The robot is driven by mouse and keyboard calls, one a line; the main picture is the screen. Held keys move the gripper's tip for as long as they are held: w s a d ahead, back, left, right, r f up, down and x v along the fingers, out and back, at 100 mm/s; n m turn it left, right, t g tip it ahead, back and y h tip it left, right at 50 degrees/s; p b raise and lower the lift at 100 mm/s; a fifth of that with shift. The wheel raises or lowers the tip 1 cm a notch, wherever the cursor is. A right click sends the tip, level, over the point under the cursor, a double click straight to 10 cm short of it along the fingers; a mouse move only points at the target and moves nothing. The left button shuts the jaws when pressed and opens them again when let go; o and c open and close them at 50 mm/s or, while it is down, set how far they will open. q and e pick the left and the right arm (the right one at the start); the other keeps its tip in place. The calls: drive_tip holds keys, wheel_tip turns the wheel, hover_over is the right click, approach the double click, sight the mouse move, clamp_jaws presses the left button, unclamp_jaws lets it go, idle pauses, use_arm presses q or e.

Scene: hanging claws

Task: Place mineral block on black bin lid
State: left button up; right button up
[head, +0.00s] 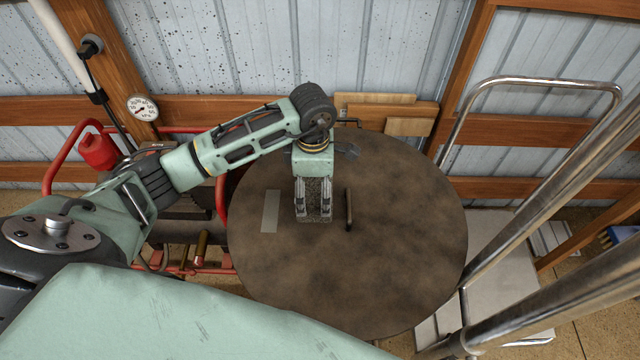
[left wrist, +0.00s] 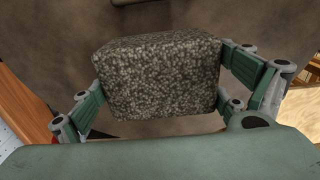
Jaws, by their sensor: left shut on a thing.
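The mineral block (left wrist: 157,78) is a speckled grey-brown rectangular block, held between both fingers in the left wrist view. In the head view the block (head: 315,218) shows partly between and below the fingers of my left gripper (head: 314,212), which points down over the round dark-brown top (head: 400,250). I cannot tell whether the block touches that top. No clearly black lid shows; the round top has a short dark bar (head: 348,209) just right of the block, and I cannot tell whether this is a lid with its handle. My right gripper is not in view.
A flat grey-green strip (head: 270,211) lies left of the block on the round top. Metal rails (head: 560,215) stand at the right, red tubing (head: 72,150) at the left. The front and right of the top are clear.

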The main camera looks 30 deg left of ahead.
use_arm(q)
wheel_tip(320, 180, down, 3)
drive_tip(key=shift+d+f+p, duration=0.1)
drive_tip(key=shift+f+p, duration=0.05)
drive_tip(key=shift+p, duration=0.4)
drive_tip(key=shift+w, duration=0.1)
drive_tip(key=shift+f+b, duration=0.3)
drive_tip(key=shift+b, duration=0.05)
drive_tip(key=o, duration=1.8)
drive_tip(key=shift+f, duration=0.1)
drive_tip(key=shift+c, duration=0.2)
drive_tip(key=shift+s, duration=0.25)
